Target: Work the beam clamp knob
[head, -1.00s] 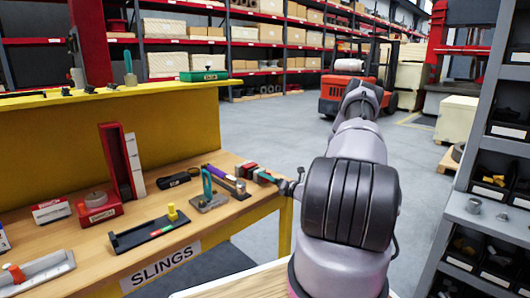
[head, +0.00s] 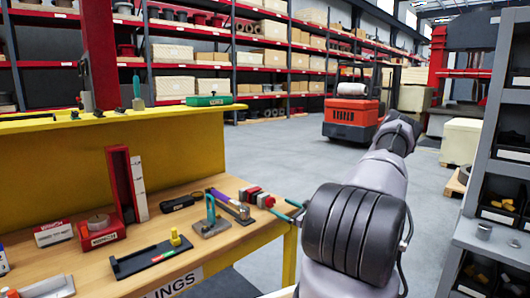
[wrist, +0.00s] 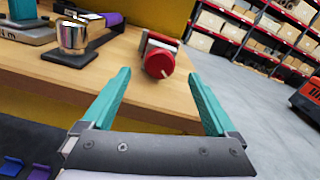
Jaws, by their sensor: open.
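The beam clamp (head: 257,197), a small red and grey device, lies near the right end of the wooden bench. In the wrist view its round red knob (wrist: 157,63) with a pale pointer line faces me, with the grey and red body (wrist: 152,44) behind it. My gripper (wrist: 158,76) is open, its teal fingers spread to the left and right of the knob, with nothing held between them. In the head view the teal fingers (head: 290,212) show just off the bench's right edge, close to the clamp; my arm hides the rest of the gripper.
On the bench left of the clamp are a purple-handled tool (head: 229,204), a teal-handled toggle clamp (head: 210,222) and a black tray (head: 150,258). A shelf unit with bins (head: 482,232) stands at right. Open floor and a red forklift (head: 350,112) lie beyond.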

